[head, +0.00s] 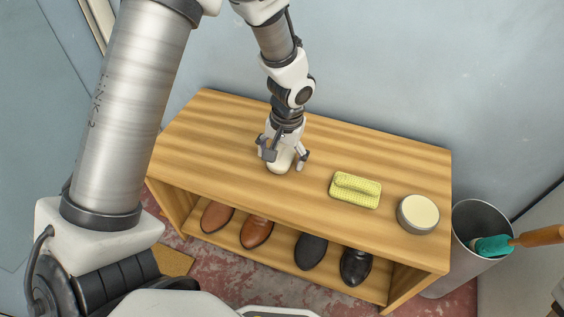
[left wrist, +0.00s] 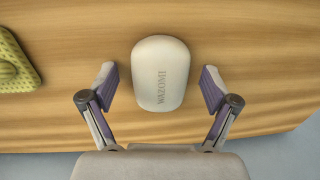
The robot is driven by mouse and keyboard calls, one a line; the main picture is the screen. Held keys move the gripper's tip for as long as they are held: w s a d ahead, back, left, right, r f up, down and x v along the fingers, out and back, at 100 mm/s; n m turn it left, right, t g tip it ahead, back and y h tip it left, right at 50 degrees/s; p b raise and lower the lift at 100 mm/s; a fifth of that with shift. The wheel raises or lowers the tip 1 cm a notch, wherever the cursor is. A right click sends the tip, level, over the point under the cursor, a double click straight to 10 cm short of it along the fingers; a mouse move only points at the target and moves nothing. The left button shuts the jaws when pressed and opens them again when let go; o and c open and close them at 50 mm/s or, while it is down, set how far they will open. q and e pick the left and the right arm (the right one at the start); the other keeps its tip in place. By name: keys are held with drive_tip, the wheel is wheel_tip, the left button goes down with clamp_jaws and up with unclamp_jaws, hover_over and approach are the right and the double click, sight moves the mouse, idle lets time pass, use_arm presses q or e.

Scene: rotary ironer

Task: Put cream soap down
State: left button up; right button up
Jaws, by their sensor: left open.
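The cream soap (head: 279,162) is a rounded off-white bar with lettering on it. It rests on the wooden bench top (head: 225,125), left of the middle. In the left wrist view the soap (left wrist: 160,73) lies between the two spread fingers, with a gap on each side. My left gripper (head: 283,158) is open around the soap from above and partly hides it in the head view. The left wrist view shows the same open gripper (left wrist: 160,88). My right gripper is not in view.
A yellow-green textured sponge (head: 355,190) and a round tin with a cream lid (head: 418,214) sit to the right. Brown shoes (head: 257,231) and dark shoes (head: 311,250) stand on the lower shelf. A grey bin (head: 480,225) holds a teal-headed brush (head: 494,246). A wall stands behind the bench.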

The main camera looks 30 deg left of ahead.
use_arm(q)
drive_tip(key=shift+r, duration=0.1)
drive_tip(key=c, duration=1.4)
